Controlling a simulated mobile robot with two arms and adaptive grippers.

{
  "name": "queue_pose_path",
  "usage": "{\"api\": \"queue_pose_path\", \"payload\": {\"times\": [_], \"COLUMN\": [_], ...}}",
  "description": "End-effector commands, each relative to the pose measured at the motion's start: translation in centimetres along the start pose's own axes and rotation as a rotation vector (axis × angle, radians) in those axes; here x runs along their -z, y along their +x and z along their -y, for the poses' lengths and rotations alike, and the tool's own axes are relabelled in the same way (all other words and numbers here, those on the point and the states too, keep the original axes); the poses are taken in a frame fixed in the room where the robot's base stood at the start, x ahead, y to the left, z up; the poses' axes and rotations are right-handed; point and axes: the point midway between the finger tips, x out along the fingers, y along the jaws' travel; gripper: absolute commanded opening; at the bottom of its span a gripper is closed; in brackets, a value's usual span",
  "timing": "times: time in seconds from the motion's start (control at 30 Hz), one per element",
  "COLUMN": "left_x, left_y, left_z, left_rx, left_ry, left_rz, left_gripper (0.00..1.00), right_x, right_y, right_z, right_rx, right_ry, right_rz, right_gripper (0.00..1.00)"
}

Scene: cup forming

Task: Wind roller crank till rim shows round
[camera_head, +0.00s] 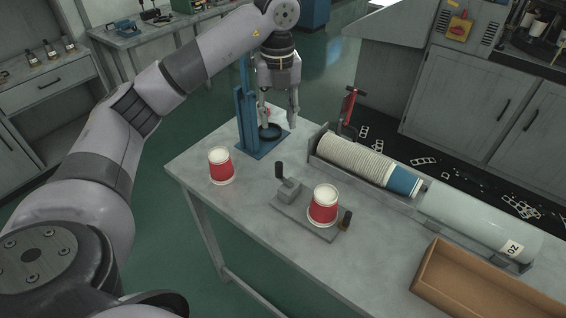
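My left gripper (279,112) hangs pointing down at the table's far corner, beside the blue press stand (246,115) and above its base with a dark ring. Its fingers are apart, and I see nothing held between them. The roller fixture is a flat grey plate (300,222) in the middle of the table, apart from the gripper. A red and white cup (323,208) sits on it. A grey block with a dark upright handle (280,172) is at its left, and a small dark knob (346,219) at its right. The cup's rim detail is too small to judge. My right gripper is not in view.
Another red and white cup (221,167) stands near the left table edge. A long tray holds a stack of white cups (350,157) and a blue one (403,182). A pale cylinder (480,222) and a brown box (480,285) are at the right.

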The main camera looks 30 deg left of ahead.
Motion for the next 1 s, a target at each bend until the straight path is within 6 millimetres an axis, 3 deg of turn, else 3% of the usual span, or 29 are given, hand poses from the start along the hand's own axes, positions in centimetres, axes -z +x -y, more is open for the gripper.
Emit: {"api": "queue_pose_path", "payload": {"times": [0.1, 0.63, 0.8, 1.0], "left_x": [0.1, 0.2, 0.1, 0.1], "left_y": [2.2, 13.0, 15.2, 16.2], "left_z": [0.0, 0.0, 0.1, 0.1], "left_rx": [-0.001, -0.001, 0.002, 0.003], "left_ry": [0.002, 0.004, 0.002, 0.004], "left_rz": [-0.006, -0.006, -0.004, -0.003], "left_gripper": [0.38, 0.38, 0.38, 0.38], "right_x": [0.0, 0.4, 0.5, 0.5], "right_y": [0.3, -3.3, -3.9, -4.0], "right_z": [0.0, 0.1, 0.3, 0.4], "right_rx": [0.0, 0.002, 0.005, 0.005], "right_ry": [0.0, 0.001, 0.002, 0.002], "right_rz": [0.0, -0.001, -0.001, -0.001], "right_gripper": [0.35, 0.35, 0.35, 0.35]}}
